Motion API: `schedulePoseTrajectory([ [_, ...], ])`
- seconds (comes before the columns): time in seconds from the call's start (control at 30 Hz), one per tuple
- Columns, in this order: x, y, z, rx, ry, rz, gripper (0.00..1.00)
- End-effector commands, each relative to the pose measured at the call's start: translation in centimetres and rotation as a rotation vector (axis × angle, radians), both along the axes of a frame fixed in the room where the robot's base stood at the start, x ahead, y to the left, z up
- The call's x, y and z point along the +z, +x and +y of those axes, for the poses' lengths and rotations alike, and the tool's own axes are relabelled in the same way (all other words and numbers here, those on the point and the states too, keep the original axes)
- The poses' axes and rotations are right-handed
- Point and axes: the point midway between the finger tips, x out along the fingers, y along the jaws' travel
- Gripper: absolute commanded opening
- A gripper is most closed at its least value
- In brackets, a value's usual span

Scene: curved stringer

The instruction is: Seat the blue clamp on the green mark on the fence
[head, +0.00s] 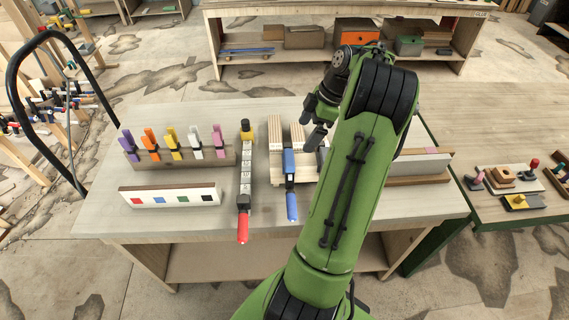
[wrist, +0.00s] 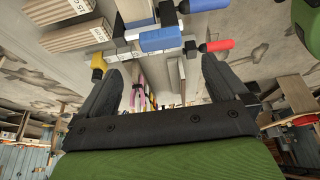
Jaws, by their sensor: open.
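The blue clamp (head: 290,170) is a bar clamp with a blue head and handle, lying near the table's middle against pale wood strips. Its blue part (wrist: 160,38) shows at the top of the wrist view, beyond the fingertips. The fence (head: 150,194) is a low board with a white face at the table's front left. It bears red, blue, green and black squares; the green mark (head: 183,199) is bare. My gripper (head: 316,118) is over the table behind the blue clamp, partly hidden by my arm. In the wrist view its fingers (wrist: 158,75) are apart with nothing gripped.
A red-handled bar clamp (head: 244,180) with a yellow end lies between the fence and the blue clamp. A rack (head: 180,155) of several small coloured clamps stands behind the fence. A wooden block (head: 420,165) is at right. The table's front left edge is clear.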

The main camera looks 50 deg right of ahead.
Motion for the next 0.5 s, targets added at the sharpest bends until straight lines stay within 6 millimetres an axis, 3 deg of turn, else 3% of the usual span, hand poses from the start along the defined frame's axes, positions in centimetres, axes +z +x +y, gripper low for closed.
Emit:
schedulePoseTrajectory([
  [0.03, -1.7, 0.5, 0.5, 0.004, 0.002, 0.003, 1.0],
  [0.1, -3.2, 1.0, 1.0, 0.004, 0.004, 0.003, 1.0],
  [0.37, -6.5, 2.0, 1.8, 0.002, 0.002, 0.002, 1.0],
  [0.5, -9.0, 2.5, 2.3, 0.002, 0.003, 0.002, 1.0],
])
